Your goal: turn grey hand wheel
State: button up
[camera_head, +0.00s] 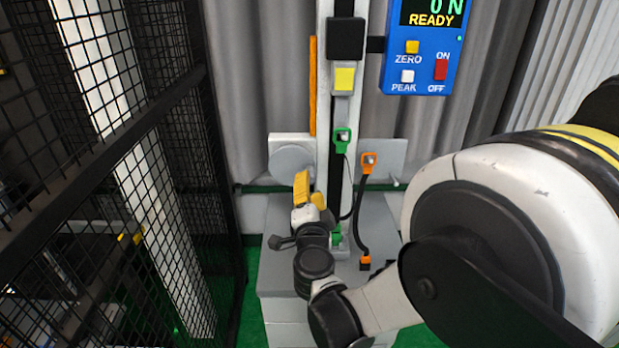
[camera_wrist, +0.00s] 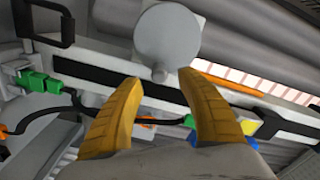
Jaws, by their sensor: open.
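The grey hand wheel (camera_head: 291,163) is a round disc on a light grey plate, left of the tower's column. In the wrist view the wheel (camera_wrist: 167,38) is at the top middle, with a small grey knob (camera_wrist: 160,75) at its lower edge. My gripper (camera_head: 311,188) has yellow fingers and is just below and right of the wheel in the head view. In the wrist view my gripper (camera_wrist: 160,82) is open, its two fingertips spread on either side of the knob. Nothing is held, and whether a finger touches the knob cannot be told.
The upright column (camera_head: 324,100) carries a black block (camera_head: 346,38). A green connector (camera_head: 342,138) and an orange connector (camera_head: 370,162) with black cables sit right of my gripper. A blue display box (camera_head: 422,75) reads READY. A black mesh fence (camera_head: 110,150) stands at left.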

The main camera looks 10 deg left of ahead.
jog(key=v, duration=0.6)
jog(key=s+d+r+n+g+y, duration=0.2)
jog(key=d+r+n+y, duration=0.3)
jog(key=r+n, duration=0.4)
jog(key=s+d+f+g+h, duration=0.4)
jog(key=s+d, duration=0.5)
jog(key=d, duration=0.4)
jog(key=s+d+f+g+h, duration=0.4)
jog(key=s+d, duration=0.5)
jog(key=d, duration=0.4)
notch_tip(320, 180, down, 3)
jog(key=shift+s+d+r+n+g+h, duration=0.1)
jog(key=shift+s+d+n+g+h, duration=0.15)
jog(key=shift+n+h, duration=0.2)
